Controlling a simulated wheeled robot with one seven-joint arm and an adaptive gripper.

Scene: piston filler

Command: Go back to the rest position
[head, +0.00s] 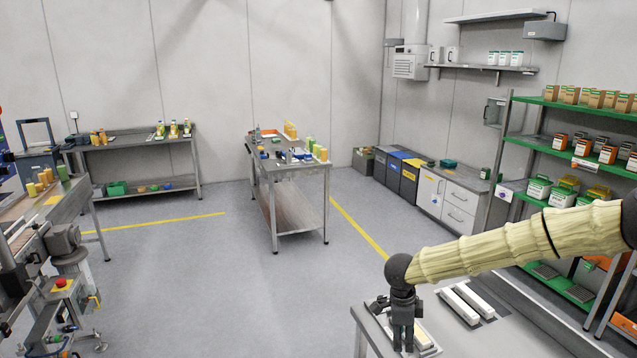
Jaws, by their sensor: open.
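My gripper (404,335) is at the lower right of the head view, at the end of my pale ribbed arm. It points down over a grey table (369,325). Its fingers are dark and small here, and the jaws are open. Below and behind it on the table is a tray with a pale bar-shaped item (424,340). I cannot tell whether the fingers touch that item or the tray. The gripper hides part of the tray.
Two white bars (467,303) lie on a dark mat to the right of my gripper. Green shelving (545,140) with boxes stands at the right. A work table (290,170) stands mid-room. Filler machinery (50,265) is at the left. The central floor (230,290) is clear.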

